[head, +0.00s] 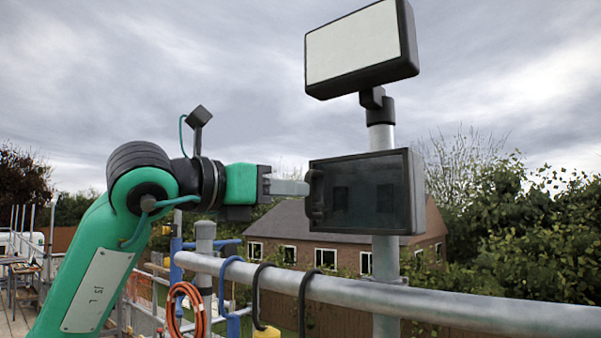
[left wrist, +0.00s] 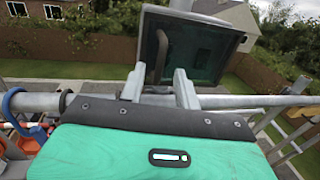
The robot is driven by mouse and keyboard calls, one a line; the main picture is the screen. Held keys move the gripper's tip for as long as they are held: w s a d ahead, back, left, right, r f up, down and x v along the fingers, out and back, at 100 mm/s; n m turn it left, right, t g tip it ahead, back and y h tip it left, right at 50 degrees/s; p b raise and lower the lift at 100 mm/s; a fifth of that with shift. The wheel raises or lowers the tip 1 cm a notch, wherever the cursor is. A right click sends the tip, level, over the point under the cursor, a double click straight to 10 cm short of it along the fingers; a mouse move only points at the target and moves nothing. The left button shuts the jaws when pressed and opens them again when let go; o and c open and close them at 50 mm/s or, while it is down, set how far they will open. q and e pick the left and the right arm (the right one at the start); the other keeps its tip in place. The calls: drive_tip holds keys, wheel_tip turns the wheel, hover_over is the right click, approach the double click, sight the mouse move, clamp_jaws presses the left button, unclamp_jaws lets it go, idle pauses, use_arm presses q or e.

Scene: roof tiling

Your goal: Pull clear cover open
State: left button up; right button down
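The clear cover (head: 372,194) is a dark, see-through panel on the front of a black box fixed to a grey post. It looks shut against the box. Its black handle (head: 315,194) runs upright along the left edge. In the left wrist view the cover (left wrist: 205,50) is ahead, with the handle (left wrist: 157,55) on its left part. My left gripper (head: 298,187) is at the handle. Its two grey fingers (left wrist: 159,72) are apart, with the lower handle showing between them; I cannot tell whether they touch it. My right gripper is not in view.
A black-framed pale panel (head: 355,48) is mounted above the box on the same post (head: 386,258). A grey rail (head: 430,302) crosses below. Hooks and an orange cable coil (head: 184,308) hang on it. A brick house (head: 310,240) and trees are beyond.

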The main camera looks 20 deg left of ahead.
sight(348, 193)
use_arm(q)
drive_tip(key=shift+p+x, duration=0.7)
drive_tip(key=shift+x, duration=1.05)
drive_tip(key=shift+c, duration=0.2)
clamp_jaws()
